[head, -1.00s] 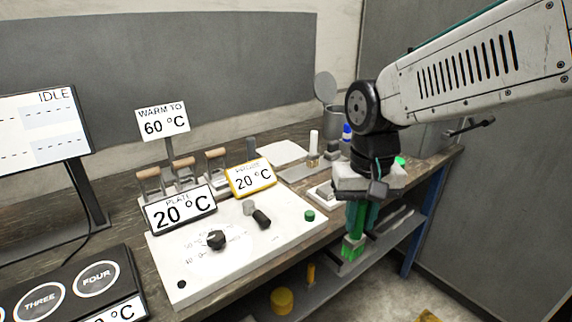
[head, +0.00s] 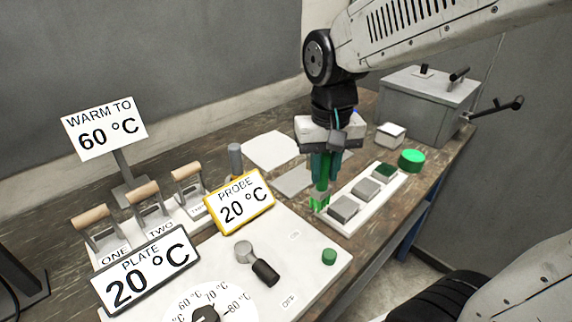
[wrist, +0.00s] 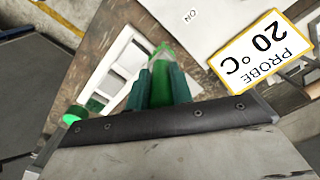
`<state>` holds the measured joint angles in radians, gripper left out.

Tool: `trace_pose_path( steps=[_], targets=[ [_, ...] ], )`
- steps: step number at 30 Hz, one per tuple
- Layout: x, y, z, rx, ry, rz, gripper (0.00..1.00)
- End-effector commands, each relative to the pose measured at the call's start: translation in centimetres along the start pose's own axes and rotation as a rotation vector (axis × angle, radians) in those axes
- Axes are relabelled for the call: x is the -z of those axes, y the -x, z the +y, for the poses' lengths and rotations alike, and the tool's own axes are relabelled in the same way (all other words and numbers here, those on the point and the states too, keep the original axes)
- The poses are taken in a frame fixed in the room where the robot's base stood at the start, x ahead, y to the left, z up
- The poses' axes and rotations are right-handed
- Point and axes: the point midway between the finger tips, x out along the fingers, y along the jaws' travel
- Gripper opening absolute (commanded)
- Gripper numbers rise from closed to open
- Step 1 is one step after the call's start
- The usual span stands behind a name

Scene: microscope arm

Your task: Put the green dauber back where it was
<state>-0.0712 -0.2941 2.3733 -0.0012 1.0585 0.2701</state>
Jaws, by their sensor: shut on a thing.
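The green dauber (head: 320,202) hangs upright in my gripper (head: 322,172), its bright green tip pointing down. My gripper is shut on its shaft. In the head view the tip is just left of the near end of a white tray (head: 358,222) with several square pads. I cannot tell whether the tip touches anything. In the wrist view the dauber (wrist: 160,88) sits between the teal fingers, with the tray (wrist: 112,58) beside it. The dauber's resting place is not clearly visible; my arm hides part of the bench behind it.
A white hot plate panel (head: 300,255) with a knob, lever and green button (head: 329,257) lies at the front. The PROBE display (head: 239,202) stands close left of the dauber. A round green pot (head: 411,160) and a grey box (head: 425,105) stand right. A flat grey plate (head: 292,182) lies left behind.

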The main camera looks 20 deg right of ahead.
Motion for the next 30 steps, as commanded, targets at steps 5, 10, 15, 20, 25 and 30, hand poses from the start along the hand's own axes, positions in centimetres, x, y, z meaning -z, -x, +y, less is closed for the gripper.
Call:
trace_pose_path(
  steps=[5, 10, 15, 20, 25, 30],
  targets=[
    [4.2, -0.5, -1.0, -0.001, -0.002, -0.003, 0.00],
    [8.7, -1.0, -2.2, -0.001, -0.002, -0.003, 0.00],
    [12.4, -1.3, -3.3, 0.000, 0.000, -0.001, 0.00],
    [14.1, -1.5, -3.8, 0.000, 0.000, -0.001, 0.00],
    [14.3, -2.4, -3.8, 0.000, 0.000, -0.001, 0.00],
    [14.3, -4.8, -3.8, -0.001, 0.000, -0.002, 0.00]
  ],
)
